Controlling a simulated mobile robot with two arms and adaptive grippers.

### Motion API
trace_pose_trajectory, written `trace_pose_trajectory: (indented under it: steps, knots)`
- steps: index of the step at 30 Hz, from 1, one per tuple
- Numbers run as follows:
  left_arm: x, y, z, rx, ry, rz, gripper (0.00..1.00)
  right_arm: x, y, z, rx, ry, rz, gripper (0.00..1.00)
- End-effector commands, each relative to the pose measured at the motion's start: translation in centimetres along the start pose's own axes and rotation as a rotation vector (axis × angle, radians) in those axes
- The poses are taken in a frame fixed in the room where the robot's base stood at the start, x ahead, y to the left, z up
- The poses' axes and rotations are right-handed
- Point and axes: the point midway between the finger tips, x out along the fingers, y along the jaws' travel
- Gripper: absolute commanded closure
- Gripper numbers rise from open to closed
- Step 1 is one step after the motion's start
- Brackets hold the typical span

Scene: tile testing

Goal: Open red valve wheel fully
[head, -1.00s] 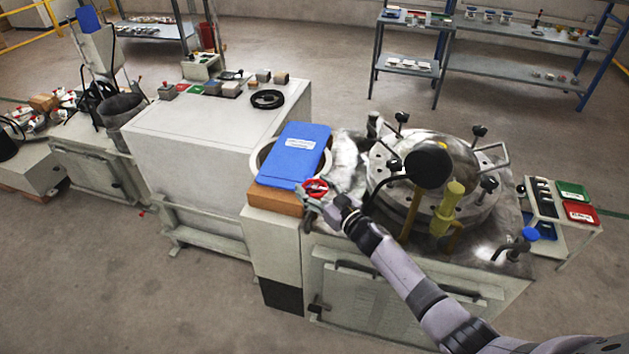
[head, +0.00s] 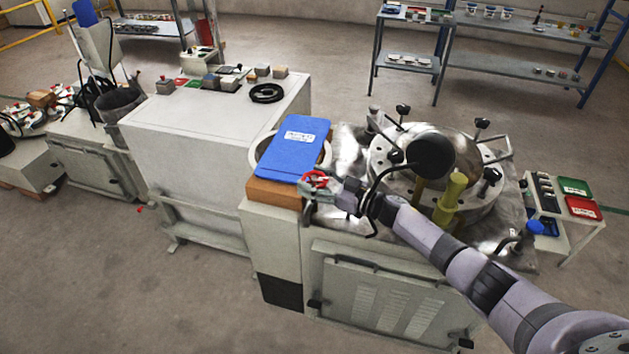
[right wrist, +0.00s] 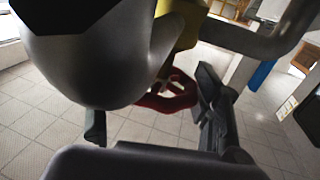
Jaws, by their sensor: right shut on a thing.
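The red valve wheel (head: 316,180) is at the front left corner of the machine with the round steel lid, beside the blue binder. My right gripper (head: 322,186) is at the wheel and shut on it; its fingers hide part of the rim. In the right wrist view the red wheel (right wrist: 168,98) shows between my fingers (right wrist: 155,122), partly covered by a large grey rounded part. How far the wheel is turned cannot be told. My left gripper is not in view.
The blue binder (head: 294,148) lies on a brown block (head: 274,193) close to the wheel. The lidded vessel (head: 440,160) with knobs and a yellow handle (head: 451,198) stands right of it, near my forearm. A white cabinet (head: 215,125) is at left. The floor in front is clear.

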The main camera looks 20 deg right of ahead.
Motion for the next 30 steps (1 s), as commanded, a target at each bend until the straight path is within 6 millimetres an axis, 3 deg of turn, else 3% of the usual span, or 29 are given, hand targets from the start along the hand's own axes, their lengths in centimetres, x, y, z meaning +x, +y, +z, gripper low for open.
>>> trace_pose_trajectory:
  steps: [4,5,14,24,30]
  knots:
    - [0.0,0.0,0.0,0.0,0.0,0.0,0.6,0.0,0.1,-0.2,0.0,0.003,0.003,0.68]
    - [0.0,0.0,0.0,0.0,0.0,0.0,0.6,0.0,0.1,-0.2,0.0,0.003,0.003,0.4]
    - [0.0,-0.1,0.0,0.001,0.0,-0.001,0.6,0.0,0.1,-0.1,0.0,0.001,0.002,0.2]
    - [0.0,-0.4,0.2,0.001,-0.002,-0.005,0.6,0.0,0.0,-0.2,-0.001,0.001,0.002,0.19]
    - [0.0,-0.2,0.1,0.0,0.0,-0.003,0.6,0.0,0.1,-2.4,-0.006,0.002,0.001,0.19]
